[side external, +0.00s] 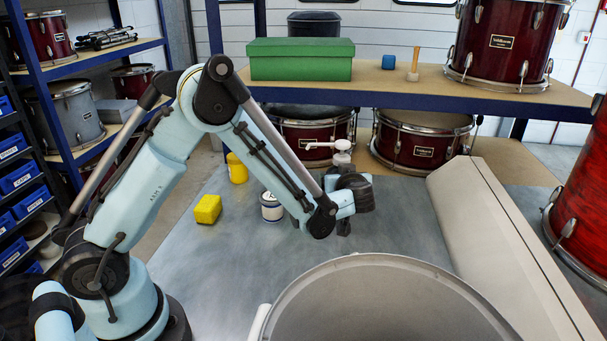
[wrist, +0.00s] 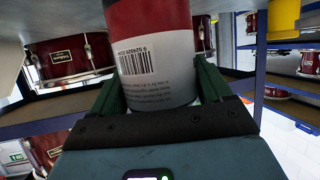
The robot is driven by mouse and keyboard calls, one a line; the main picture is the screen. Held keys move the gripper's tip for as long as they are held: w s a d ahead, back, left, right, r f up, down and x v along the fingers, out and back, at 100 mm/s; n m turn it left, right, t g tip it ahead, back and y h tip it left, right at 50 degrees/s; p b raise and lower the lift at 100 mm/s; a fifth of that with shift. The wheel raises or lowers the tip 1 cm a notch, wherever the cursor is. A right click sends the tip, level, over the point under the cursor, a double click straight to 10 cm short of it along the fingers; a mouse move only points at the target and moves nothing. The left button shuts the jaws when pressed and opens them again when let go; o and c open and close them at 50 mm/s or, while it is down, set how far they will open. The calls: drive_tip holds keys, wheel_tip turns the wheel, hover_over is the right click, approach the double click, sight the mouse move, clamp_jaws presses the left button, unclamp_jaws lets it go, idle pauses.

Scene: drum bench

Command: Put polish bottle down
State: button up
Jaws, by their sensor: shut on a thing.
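The polish bottle (wrist: 158,55) fills the middle of the wrist view, with a red band and a white label with a barcode. My gripper (wrist: 162,88) is shut on it, one dark green finger on each side. In the side external view, my gripper (side external: 347,205) is at the middle of the grey bench. A white pump head (side external: 338,147), apparently the bottle's top, shows just above and behind it. The bottle's body is mostly hidden there by my gripper. I cannot tell whether its base touches the bench.
On the grey bench (side external: 390,225) are a white tin (side external: 271,208), a yellow sponge (side external: 208,209) and a yellow container (side external: 237,168), all left of my gripper. A large round drum shell (side external: 375,265) stands in front. A long beige box-like block (side external: 490,235) lies at the right.

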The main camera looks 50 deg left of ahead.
drive_tip(key=shift+f, duration=0.85)
drive_tip(key=shift+f, duration=0.15)
drive_tip(key=o, duration=1.4)
drive_tip(key=f+v, duration=0.1)
drive_tip(key=v, duration=1.1)
drive_tip(key=s+r+m+h, duration=0.1)
drive_tip(key=s+m+h, duration=0.2)
drive_tip(key=s, duration=0.1)
drive_tip(key=s+a+r+m+h, duration=0.1)
drive_tip(key=s+r+m+h, duration=0.1)
drive_tip(key=s+m+h, duration=0.2)
drive_tip(key=s+r+m+h, duration=0.2)
drive_tip(key=s+m+h, duration=0.1)
drive_tip(key=s, duration=0.3)
drive_tip(key=shift+a+m, duration=0.35)
drive_tip(key=shift+m, duration=0.05)
drive_tip(key=shift+s+d+m+h, duration=0.3)
drive_tip(key=shift+s+h, duration=0.1)
drive_tip(key=shift+h, duration=0.1)
drive_tip(key=shift+c, duration=0.7)
drive_tip(key=c, duration=0.5)
